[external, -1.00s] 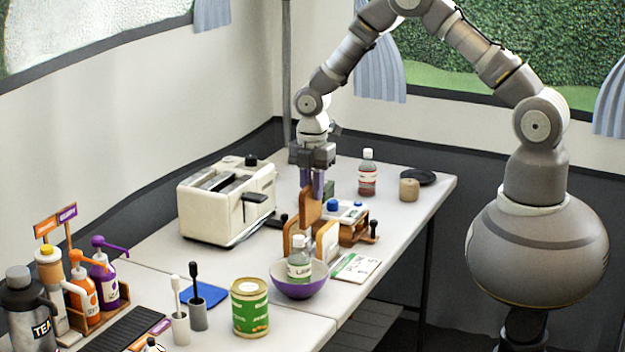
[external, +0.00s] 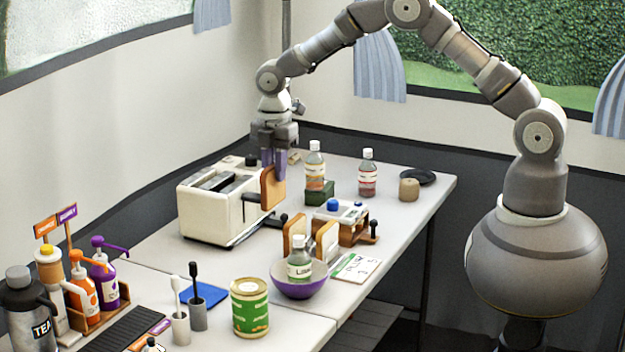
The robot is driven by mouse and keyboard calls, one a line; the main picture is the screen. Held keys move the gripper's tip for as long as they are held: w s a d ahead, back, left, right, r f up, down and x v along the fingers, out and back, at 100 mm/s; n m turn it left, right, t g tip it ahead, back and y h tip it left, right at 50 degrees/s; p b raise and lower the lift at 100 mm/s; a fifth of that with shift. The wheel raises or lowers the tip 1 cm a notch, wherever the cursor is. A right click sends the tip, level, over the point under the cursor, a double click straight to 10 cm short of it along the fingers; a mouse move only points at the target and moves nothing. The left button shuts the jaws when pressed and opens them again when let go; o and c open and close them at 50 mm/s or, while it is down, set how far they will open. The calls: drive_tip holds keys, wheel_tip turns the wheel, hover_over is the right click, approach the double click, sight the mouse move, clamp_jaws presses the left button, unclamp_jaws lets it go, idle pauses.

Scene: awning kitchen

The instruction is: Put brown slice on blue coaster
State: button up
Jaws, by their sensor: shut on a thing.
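My gripper (external: 274,164) is shut on the brown slice (external: 271,188) and holds it upright, above the table at the right end of the toaster. The slice overlaps the toaster's end in the picture; I cannot tell whether they touch. The blue coaster (external: 203,294) lies flat on the table nearer the camera, to the left of the purple bowl and behind two small grey and white holders. Its visible top is bare.
A white toaster (external: 212,215) stands at the left. A wooden rack (external: 293,232) with slices, a purple bowl (external: 299,286) holding a bottle, and a green can (external: 250,307) stand to the right of the coaster. Clear table (external: 190,262) lies between toaster and coaster.

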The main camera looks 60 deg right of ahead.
drive_tip(key=w+a+b, duration=0.2)
drive_tip(key=a, duration=0.7)
drive_tip(key=w+a+b, duration=0.3)
drive_tip(key=a, duration=0.6)
drive_tip(key=f+b, duration=0.1)
drive_tip(key=f, duration=0.4)
drive_tip(key=f+b, duration=0.1)
drive_tip(key=f, duration=0.4)
drive_tip(key=f+b, duration=0.1)
drive_tip(key=f, duration=0.4)
drive_tip(key=shift+s+d+b, duration=0.2)
drive_tip(key=shift+d+b, duration=0.1)
drive_tip(key=shift+b, duration=0.05)
drive_tip(key=shift+r, duration=0.1)
drive_tip(key=o, duration=0.8)
wheel_tip(320, 180, up, 12)
drive_tip(key=p, duration=0.4)
